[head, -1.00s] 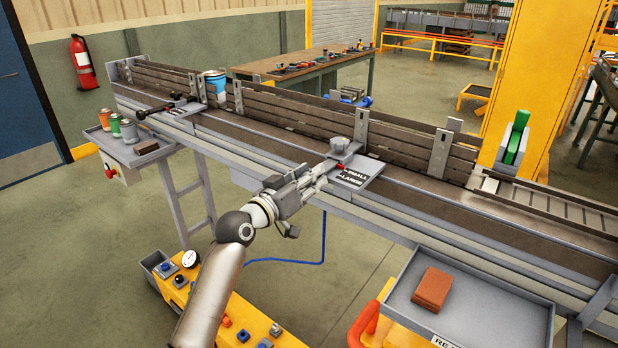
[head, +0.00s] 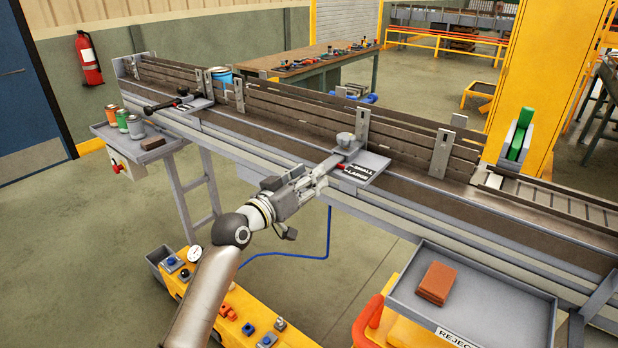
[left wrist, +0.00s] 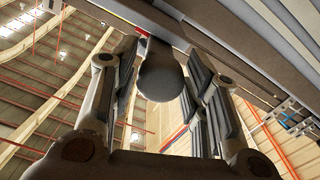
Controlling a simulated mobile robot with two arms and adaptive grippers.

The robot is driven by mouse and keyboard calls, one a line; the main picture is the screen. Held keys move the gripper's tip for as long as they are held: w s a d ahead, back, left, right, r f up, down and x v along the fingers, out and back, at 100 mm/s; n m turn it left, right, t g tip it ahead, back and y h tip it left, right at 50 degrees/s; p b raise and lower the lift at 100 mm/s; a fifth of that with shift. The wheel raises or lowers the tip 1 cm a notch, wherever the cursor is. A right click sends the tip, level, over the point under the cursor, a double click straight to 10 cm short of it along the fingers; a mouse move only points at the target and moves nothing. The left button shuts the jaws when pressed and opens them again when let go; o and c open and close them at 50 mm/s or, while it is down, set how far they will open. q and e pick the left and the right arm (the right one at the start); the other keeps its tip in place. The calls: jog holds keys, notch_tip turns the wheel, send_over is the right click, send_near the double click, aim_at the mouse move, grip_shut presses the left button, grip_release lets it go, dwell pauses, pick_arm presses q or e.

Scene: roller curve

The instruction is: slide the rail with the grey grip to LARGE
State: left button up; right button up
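The rail (head: 290,105) is a run of dark horizontal boards with grey metal brackets along the conveyor. Its grey grip (left wrist: 161,76) shows in the left wrist view as a dark rounded end between my two fingers. In the head view my left gripper (head: 322,170) is at the near end of the grip's bar, and its fingers hide most of the grip. The fingers appear closed on both sides of it. A label plate (head: 376,163) reads SMALL above LARGE. A small red mark lies near its left side, by SMALL. My right gripper is not in view.
A grey round knob (head: 346,141) stands just behind the label plate. A black handle (head: 160,106) is at the conveyor's left end. A reject tray (head: 400,297) with a brown block (head: 436,283) is at front right. A yellow unit (head: 235,310) with buttons lies below my arm.

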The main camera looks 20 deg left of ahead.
pick_arm(q)
jog(key=shift+o, duration=0.5)
jog(key=shift+a, duration=0.1)
jog(key=shift+s, duration=0.1)
jog(key=v, duration=1.1)
jog(key=shift+s+a, duration=0.15)
jog(key=shift+s, duration=0.25)
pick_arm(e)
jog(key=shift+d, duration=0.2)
